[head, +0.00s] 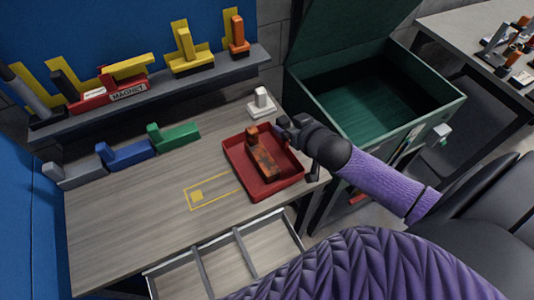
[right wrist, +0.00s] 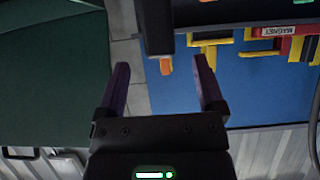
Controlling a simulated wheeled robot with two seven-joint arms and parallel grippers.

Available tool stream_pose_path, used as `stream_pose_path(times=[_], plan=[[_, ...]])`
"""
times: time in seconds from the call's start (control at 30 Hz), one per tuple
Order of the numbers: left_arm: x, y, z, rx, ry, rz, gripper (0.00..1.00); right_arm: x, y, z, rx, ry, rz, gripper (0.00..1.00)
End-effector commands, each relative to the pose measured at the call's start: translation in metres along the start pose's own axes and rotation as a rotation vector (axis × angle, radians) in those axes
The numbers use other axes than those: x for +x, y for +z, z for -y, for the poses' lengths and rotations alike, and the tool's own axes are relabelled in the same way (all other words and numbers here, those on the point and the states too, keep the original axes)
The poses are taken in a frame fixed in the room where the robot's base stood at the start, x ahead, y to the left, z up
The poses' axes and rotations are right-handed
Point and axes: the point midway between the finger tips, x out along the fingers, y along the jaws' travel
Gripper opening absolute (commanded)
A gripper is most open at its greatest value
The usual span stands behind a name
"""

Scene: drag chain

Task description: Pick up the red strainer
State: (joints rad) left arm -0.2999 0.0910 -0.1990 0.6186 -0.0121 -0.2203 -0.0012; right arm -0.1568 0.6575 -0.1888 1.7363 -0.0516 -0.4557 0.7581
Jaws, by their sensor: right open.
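A rusty red-brown part (head: 262,156), which looks like the red strainer, lies in a red tray (head: 291,180) on the wooden workbench. My right gripper (head: 282,126) is at the tray's back right edge, beside the far end of the part. The right wrist view shows its two purple fingers (right wrist: 163,85) apart with nothing between them. The part and the tray cannot be made out in that view. My left gripper is not in view.
Green (head: 174,136), blue (head: 127,152) and grey (head: 75,174) parts line the bench's left side. A white part (head: 261,103) stands behind the tray. A shelf (head: 190,83) with tools runs along the back. A green bin (head: 375,120) stands right; a divided drawer (head: 218,268) is open in front.

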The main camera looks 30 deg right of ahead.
Motion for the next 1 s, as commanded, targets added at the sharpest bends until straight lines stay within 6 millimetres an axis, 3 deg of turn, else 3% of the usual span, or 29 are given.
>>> stream_pose_path(times=[0.1, 0.2, 0.43, 0.83, 1.0], plan=[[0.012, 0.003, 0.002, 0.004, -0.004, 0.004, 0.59, 0.026, 0.004, 0.001, -0.002, 0.002, -0.002, 0.87], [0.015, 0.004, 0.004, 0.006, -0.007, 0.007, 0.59, 0.038, 0.003, 0.001, -0.003, 0.0, -0.001, 0.87], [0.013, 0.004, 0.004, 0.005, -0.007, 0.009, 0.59, 0.039, 0.002, 0.001, -0.004, -0.001, 0.001, 0.87], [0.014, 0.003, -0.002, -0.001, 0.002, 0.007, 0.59, 0.039, 0.002, 0.001, -0.004, 0.0, 0.001, 0.03], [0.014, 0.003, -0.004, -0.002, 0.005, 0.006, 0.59, 0.039, 0.002, 0.001, -0.005, 0.0, 0.001, 0.0]])
